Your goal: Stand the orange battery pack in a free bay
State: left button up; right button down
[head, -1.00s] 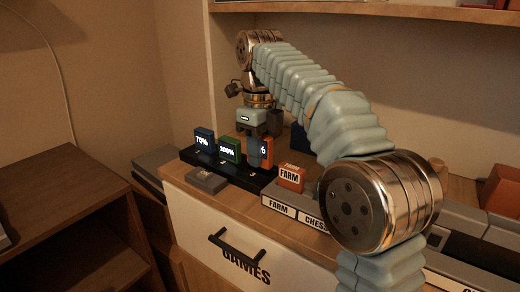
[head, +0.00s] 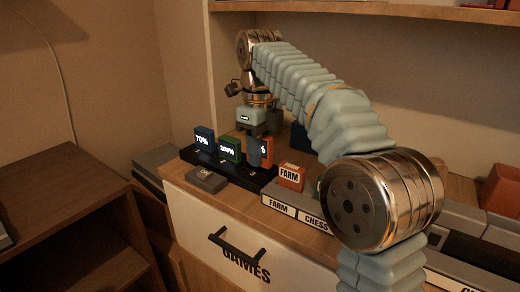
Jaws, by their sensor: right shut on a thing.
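The orange battery pack (head: 268,152) is upright at the right part of the black charging dock (head: 214,172), beside the green pack. Part of its lit display, a "%" sign, shows past a grey finger. My right gripper (head: 262,148) comes down from above and is shut on the orange pack. I cannot tell whether the pack's bottom is fully seated. A blue pack (head: 204,140) reading 70% and a green pack (head: 229,149) reading 100% stand in the dock to the left. My left gripper is not in view.
A grey box (head: 206,180) lies in front of the dock. An orange FARM box (head: 290,177) stands right of it, behind grey trays labelled FARM (head: 278,205) and CHESS. My right arm crosses over the shelf. A GAMES drawer (head: 240,245) is below.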

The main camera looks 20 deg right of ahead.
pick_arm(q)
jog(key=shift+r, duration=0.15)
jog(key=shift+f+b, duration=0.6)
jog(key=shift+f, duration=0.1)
pick_arm(e)
jog(key=shift+f, duration=0.9)
jog(key=c, duration=0.8)
grip_release()
jog(key=shift+r, duration=0.1)
jog(key=shift+o, duration=0.2)
